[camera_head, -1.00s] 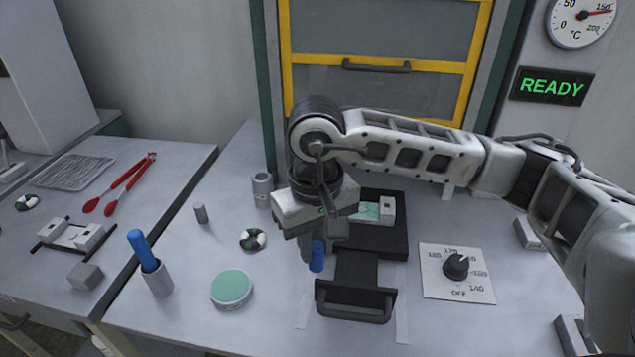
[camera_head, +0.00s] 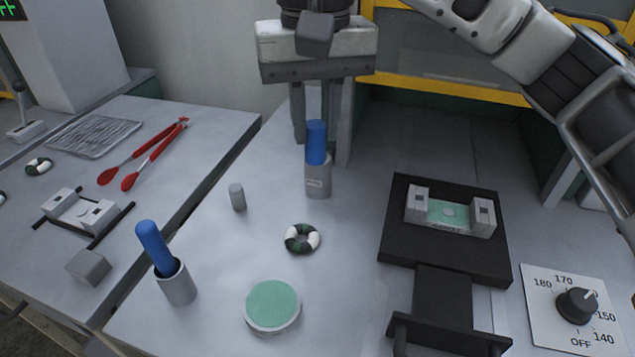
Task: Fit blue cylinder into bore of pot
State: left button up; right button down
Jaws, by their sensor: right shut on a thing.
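My right gripper (camera_head: 320,140) points down and is shut on a blue cylinder (camera_head: 316,135), which stands upright between its fingers. The cylinder is at the mouth of a grey pot (camera_head: 317,180) with a small label, standing on the bench. The cylinder's lower end meets the pot's rim in the picture; I cannot tell how far, if at all, it is inside the bore. A second blue cylinder (camera_head: 152,245) leans in another grey pot (camera_head: 176,285) at the front left. My left gripper is not in view.
A black tray (camera_head: 400,250) with a grey-green part and a dial panel (camera_head: 540,310) are at right. Red tongs (camera_head: 150,155) lie on the left bench.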

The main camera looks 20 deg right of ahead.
jog(key=shift+w, duration=0.25)
jog(key=w+d+f, duration=0.1)
jog(key=w+f, duration=0.2)
jog(key=w, duration=0.1)
jog(key=w+d+f+p, duration=0.1)
jog(key=w+d+f, duration=0.1)
jog(key=w+f, duration=0.1)
jog(key=w+d+f, duration=0.1)
jog(key=w+f, duration=0.2)
jog(key=w, duration=0.2)
jog(key=shift+w+d+f+p, duration=0.15)
jog(key=shift+w+p, duration=0.05)
jog(key=shift+p, duration=0.15)
notch_tip(320, 180, down, 3)
jog(key=shift+p, duration=0.45)
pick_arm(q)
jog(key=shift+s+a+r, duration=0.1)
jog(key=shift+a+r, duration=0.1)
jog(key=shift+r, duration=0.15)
pick_arm(e)
jog(key=shift+f, duration=0.1)
